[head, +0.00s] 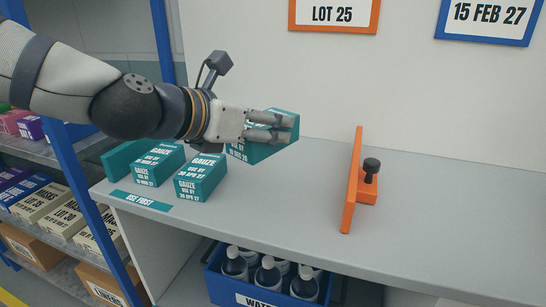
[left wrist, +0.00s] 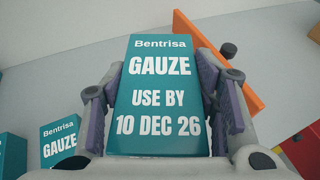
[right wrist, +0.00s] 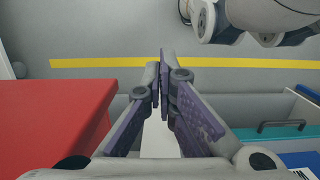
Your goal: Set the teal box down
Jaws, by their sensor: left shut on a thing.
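My left gripper (head: 285,128) is shut on a teal gauze box (head: 272,151) over the grey counter, right of the other teal boxes. In the left wrist view the held box (left wrist: 162,95) sits between both fingers, its label reading "USE BY 10 DEC 26". I cannot tell whether its underside touches the counter. Two teal gauze boxes (head: 158,163) and (head: 201,178) stand at the counter's left, labels partly legible; another teal box (head: 122,158) is behind them. My right gripper (right wrist: 163,72) is shut, its fingertips together, away from the counter.
A teal "USE FIRST" strip (head: 140,201) marks the counter's front left edge. An orange divider (head: 351,185) with a black knob stands to the right. The counter (head: 440,205) is clear beyond it. A blue crate of bottles (head: 222,287) is underneath. A blue post (head: 85,170) rises at left.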

